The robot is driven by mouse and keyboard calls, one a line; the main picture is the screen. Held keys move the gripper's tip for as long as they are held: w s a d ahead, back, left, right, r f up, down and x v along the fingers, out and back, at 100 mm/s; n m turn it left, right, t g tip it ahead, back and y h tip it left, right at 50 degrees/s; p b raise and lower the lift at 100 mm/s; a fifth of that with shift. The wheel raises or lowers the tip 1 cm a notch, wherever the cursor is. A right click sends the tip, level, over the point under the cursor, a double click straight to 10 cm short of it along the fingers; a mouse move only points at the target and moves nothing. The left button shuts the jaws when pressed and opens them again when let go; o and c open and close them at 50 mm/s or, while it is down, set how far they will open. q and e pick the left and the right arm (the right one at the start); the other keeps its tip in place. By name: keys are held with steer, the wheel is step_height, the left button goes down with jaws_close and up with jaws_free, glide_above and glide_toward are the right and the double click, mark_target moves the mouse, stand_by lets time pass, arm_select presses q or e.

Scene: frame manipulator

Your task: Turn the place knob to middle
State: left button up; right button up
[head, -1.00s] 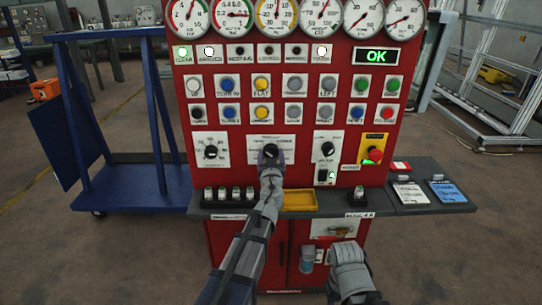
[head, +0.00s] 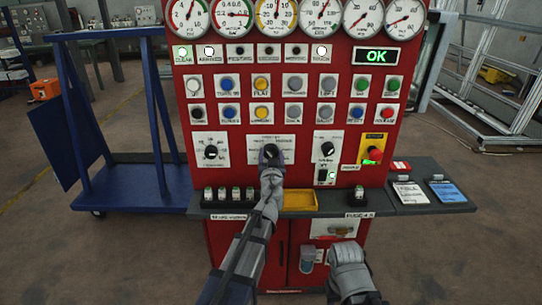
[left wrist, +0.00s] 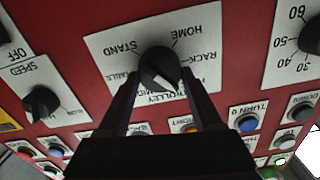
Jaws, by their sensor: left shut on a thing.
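The place knob (left wrist: 160,68) is a round black knob on a white plate (left wrist: 205,52) in the middle of the red panel. In the left wrist view words such as STAND, HOME, RACK, TABLE and TROLLEY ring it. A pale mark shows at its lower right edge in that view. My left gripper (head: 270,156) is at the knob in the head view and partly covers it. In the left wrist view its two dark fingers (left wrist: 160,85) sit on both sides of the knob, shut on it. My right gripper (head: 349,262) hangs low before the cabinet, its fingers unclear.
A speed knob (head: 327,150) and a red stop button (head: 374,153) are to the right, a numbered dial knob (head: 210,152) to the left. Rows of buttons and gauges are above. A ledge with a yellow tray (head: 299,202) juts out below the panel.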

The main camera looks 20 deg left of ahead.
arm_select(q)
steer(key=m, duration=0.4)
steer(key=shift+d+m, duration=0.15)
steer(key=shift+m, duration=0.15)
steer(key=m, duration=0.3)
steer(key=shift+f+m, duration=0.1)
steer(key=shift+m, duration=0.2)
steer(key=m, duration=0.4)
steer(key=shift+d+f, duration=0.1)
steer(key=shift+m, duration=2.1)
steer(key=o, duration=1.4)
